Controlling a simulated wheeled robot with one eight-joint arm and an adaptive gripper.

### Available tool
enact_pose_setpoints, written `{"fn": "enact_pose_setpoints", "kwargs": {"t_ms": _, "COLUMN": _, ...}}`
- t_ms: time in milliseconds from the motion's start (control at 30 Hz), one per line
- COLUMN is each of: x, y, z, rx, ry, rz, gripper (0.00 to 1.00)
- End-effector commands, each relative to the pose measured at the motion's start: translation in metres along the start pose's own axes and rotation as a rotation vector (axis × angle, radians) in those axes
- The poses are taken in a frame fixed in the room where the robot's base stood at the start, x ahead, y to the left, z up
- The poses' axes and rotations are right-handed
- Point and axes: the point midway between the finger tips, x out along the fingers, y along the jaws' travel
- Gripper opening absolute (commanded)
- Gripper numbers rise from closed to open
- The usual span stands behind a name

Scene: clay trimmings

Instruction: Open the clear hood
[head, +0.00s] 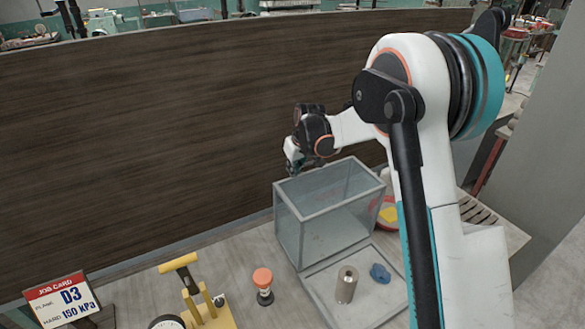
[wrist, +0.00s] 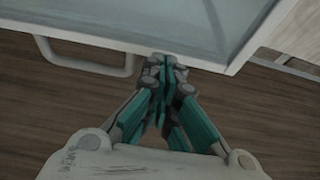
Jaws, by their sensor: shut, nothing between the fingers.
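The clear hood (head: 304,226), a see-through box with a grey frame, stands tipped up at the back of its grey base (head: 318,292), whose front is uncovered. A grey metal cylinder (head: 346,285) and a blue lump (head: 380,273) are exposed on the base. My gripper (head: 291,168) is at the hood's upper far left edge, its tips partly hidden there. In the wrist view my gripper (wrist: 166,66) is shut and empty, its tips at the hood's pale frame edge (wrist: 205,62); I cannot tell if they touch. A handle (wrist: 92,70) on the hood is left of the fingers.
An orange-topped stamp (head: 263,285) and a yellow press (head: 205,310) stand left of the base. A job card (head: 62,300) stands at far left. A red bowl (head: 388,215) is right of the hood, partly behind my arm. A dark wood panel (head: 150,120) rises behind.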

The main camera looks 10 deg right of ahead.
Motion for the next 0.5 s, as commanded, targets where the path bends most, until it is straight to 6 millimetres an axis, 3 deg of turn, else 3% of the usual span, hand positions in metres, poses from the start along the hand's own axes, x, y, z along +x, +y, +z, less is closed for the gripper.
{"fn": "enact_pose_setpoints", "kwargs": {"t_ms": 233, "x": -0.01, "y": 0.001, "z": 0.009, "rx": 0.0, "ry": 0.035, "rz": 0.0, "gripper": 0.0}}
{"fn": "enact_pose_setpoints", "kwargs": {"t_ms": 500, "x": -0.037, "y": 0.001, "z": 0.037, "rx": 0.001, "ry": 0.143, "rz": -0.001, "gripper": 0.0}}
